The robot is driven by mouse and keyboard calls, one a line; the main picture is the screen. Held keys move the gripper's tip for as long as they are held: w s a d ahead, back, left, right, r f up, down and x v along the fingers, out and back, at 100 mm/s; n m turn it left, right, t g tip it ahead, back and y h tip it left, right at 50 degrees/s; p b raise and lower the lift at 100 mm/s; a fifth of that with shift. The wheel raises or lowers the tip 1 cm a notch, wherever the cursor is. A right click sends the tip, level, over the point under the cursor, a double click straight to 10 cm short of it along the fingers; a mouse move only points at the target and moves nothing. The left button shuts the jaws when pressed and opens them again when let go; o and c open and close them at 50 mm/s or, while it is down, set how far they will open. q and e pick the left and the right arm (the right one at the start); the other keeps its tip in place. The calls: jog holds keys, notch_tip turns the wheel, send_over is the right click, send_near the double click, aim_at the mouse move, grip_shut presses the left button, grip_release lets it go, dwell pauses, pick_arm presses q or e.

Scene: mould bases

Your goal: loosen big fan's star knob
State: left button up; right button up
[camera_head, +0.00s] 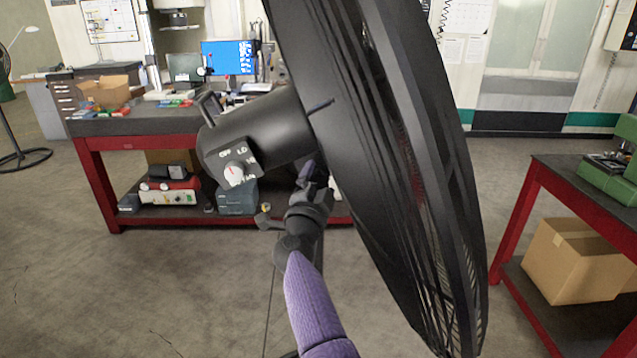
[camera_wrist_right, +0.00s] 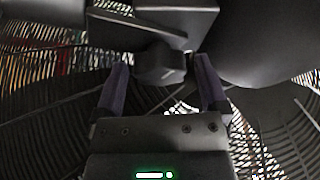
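The big black fan (camera_head: 385,150) fills the middle of the head view, its cage seen nearly edge-on and tilted. Its motor housing (camera_head: 262,130) with a speed dial (camera_head: 235,170) points left. My right gripper (camera_head: 312,172) is under the housing, close behind the cage. In the right wrist view, a dark faceted knob (camera_wrist_right: 160,64), seemingly the star knob, is ahead of and between the fingertips of this gripper (camera_wrist_right: 162,75). The fingers are apart, with visible gaps on both sides of the knob. In the head view the knob is hidden. My left gripper is not in view.
A red workbench (camera_head: 100,160) with tools and a monitor (camera_head: 229,57) stands behind at left. Another red bench (camera_head: 520,205) with a cardboard box (camera_head: 575,262) is at right. A small dark handle (camera_head: 267,221) shows beside my right arm.

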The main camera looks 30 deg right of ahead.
jog(key=shift+s+a+p, duration=0.25)
jog(key=shift+a+p, duration=0.1)
jog(key=shift+p, duration=0.05)
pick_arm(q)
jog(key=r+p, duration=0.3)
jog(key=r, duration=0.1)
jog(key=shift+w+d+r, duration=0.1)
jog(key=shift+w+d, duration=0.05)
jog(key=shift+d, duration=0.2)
pick_arm(e)
jog(key=v, duration=0.9)
jog(key=shift+s, duration=0.1)
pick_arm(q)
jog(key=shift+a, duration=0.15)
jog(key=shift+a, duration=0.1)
